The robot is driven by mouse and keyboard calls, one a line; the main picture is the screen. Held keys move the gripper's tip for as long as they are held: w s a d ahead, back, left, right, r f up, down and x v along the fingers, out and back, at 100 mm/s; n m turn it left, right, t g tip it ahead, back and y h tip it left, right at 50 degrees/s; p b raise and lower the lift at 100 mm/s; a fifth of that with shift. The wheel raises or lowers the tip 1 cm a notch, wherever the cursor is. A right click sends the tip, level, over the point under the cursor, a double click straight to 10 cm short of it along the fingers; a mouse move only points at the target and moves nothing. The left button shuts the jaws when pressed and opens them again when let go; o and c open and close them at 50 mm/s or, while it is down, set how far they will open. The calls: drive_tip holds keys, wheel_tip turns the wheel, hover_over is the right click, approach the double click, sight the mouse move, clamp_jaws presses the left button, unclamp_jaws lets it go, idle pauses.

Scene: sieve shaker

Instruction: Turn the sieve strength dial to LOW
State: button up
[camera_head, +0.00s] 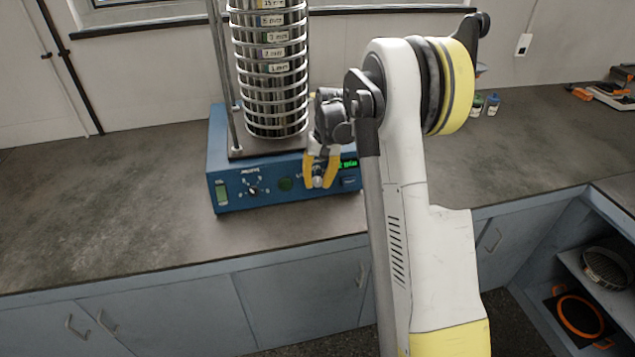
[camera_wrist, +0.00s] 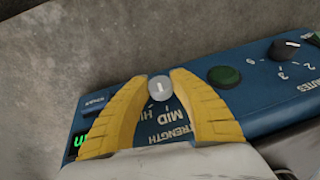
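The sieve strength dial is a small silver-grey knob (camera_wrist: 160,89) on the blue front panel of the shaker (camera_head: 231,190). It also shows in the head view (camera_head: 318,182) at the panel's right half. My gripper (camera_wrist: 161,80) has its two yellow fingers on either side of the knob, tips seemingly touching it. In the head view my gripper (camera_head: 319,179) reaches down to the panel. The printed words MID, part of HIGH and STRENGTH show upside down between the fingers. LOW is not visible. A short light mark shows on the knob; which setting it points at cannot be told.
A green round button (camera_wrist: 224,76) and the black minutes dial (camera_wrist: 284,49) sit beside the strength dial. A green-lit display (camera_head: 349,164) is close to my fingers. The tall sieve stack (camera_head: 270,85) stands on the shaker. The counter at left (camera_head: 100,200) is clear.

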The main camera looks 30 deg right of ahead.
clamp_jaws()
drive_tip(key=shift+a+n+g+h+p, duration=0.1)
drive_tip(key=shift+n+g+h+p, duration=0.25)
drive_tip(key=shift+h, duration=0.65)
drive_tip(key=n+h, duration=0.1)
drive_tip(key=h, duration=0.2)
drive_tip(key=shift+g, duration=0.35)
drive_tip(key=n+h+b, duration=0.1)
drive_tip(key=h, duration=0.2)
drive_tip(key=shift+f+n, duration=0.15)
drive_tip(key=shift+n, duration=0.1)
drive_tip(key=shift+n+h+b, duration=0.6)
drive_tip(key=shift+h+b, duration=0.1)
drive_tip(key=shift+h, duration=0.8)
